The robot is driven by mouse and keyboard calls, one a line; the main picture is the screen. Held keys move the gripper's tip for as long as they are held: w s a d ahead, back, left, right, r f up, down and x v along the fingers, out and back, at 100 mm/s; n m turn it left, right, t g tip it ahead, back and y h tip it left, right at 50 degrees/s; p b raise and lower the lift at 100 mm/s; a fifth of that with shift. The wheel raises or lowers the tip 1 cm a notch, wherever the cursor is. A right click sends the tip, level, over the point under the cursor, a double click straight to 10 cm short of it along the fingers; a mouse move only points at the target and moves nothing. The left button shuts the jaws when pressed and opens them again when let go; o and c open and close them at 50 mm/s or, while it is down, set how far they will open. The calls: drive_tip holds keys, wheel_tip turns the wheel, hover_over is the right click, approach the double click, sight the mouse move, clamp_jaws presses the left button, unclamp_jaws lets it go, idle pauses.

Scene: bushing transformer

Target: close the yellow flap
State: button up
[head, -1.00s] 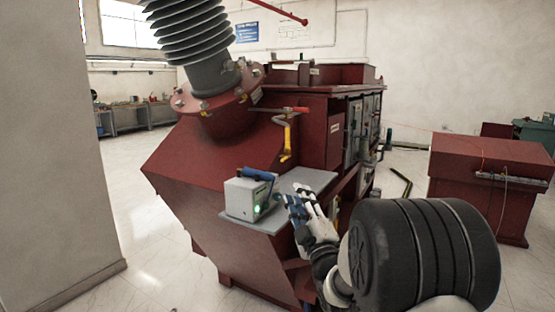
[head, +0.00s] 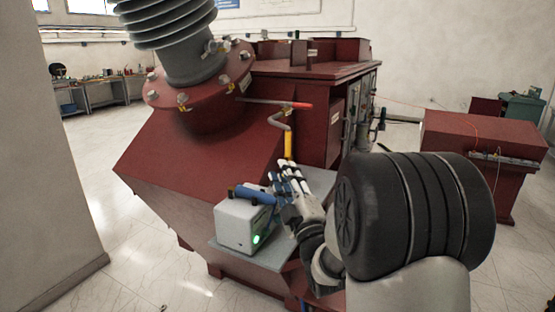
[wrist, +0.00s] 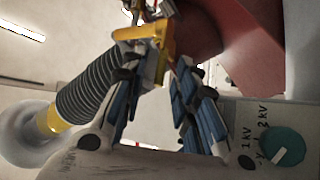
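The yellow flap (head: 288,145) looks like a short upright yellow lever at the lower end of a bent grey pipe on the red transformer. In the wrist view a yellow piece (wrist: 148,32), apparently the same part, is at the top, at the fingertips. My gripper (head: 280,174) is just below the yellow part in the head view. In the wrist view my gripper (wrist: 155,66) has its two blue-padded fingers spread, with a clear gap between them. I cannot tell whether a fingertip touches the yellow part.
A white meter box (head: 238,226) with a blue handle and green light stands on a grey shelf (head: 268,256) left of my gripper. Its dial (wrist: 281,149) is close in the wrist view. A red-tipped lever (head: 300,105) is above the yellow part. A ribbed bushing (head: 170,25) rises at upper left.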

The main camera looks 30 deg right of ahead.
drive_tip(key=shift+w+r, duration=0.15)
drive_tip(key=shift+w, duration=0.2)
drive_tip(key=shift+s, duration=0.1)
drive_tip(key=shift+c, duration=0.5)
clamp_jaws()
drive_tip(key=shift+r, duration=0.1)
